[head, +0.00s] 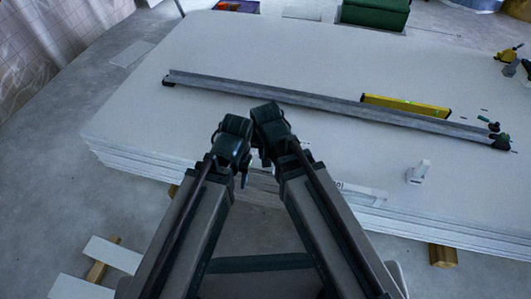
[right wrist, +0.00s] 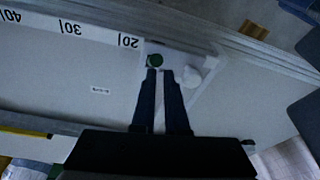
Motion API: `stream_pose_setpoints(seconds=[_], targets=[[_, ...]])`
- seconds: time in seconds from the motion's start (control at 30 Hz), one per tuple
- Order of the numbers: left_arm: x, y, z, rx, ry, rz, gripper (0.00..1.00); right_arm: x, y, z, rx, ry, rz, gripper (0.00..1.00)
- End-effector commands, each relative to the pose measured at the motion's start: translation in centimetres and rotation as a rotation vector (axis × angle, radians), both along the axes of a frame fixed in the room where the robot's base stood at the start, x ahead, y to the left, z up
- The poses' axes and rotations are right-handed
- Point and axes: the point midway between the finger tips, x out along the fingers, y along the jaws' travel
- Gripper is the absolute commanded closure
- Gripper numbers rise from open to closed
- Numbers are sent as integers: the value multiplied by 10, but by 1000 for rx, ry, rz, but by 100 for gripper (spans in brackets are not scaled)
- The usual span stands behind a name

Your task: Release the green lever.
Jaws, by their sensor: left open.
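A dark green round end (right wrist: 155,60), which looks like the green lever, shows in the right wrist view just beyond my right gripper (right wrist: 159,73). It sits beside a small white part (right wrist: 190,76). The two dark fingers show a narrow gap. I cannot tell whether they touch the lever or hold something thin. In the head view my left gripper (head: 234,140) is open, close beside my right gripper (head: 270,122) at the near edge of the boards. The arms hide what lies beneath; no lever shows clearly there.
A stack of pale boards (head: 240,60) fills the middle of the head view. A long grey rail (head: 300,94) and a yellow level (head: 405,106) lie on it. A white upright piece (head: 418,172) stands at right. A green box (head: 375,12) is behind.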

Motion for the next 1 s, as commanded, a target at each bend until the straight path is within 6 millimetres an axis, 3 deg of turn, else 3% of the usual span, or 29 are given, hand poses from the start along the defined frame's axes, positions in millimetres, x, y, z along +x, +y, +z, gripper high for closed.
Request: stream_pose_setpoints(seconds=[0.03,0.67,1.0], targets=[[0,0,-6,0,0,0,50,-24,4,-8,12,57,5,100],[0,0,-7,0,0,0,50,-27,4,-10,14,56,4,100],[0,0,17,0,0,-3,50,-30,3,15,14,36,4,100]])
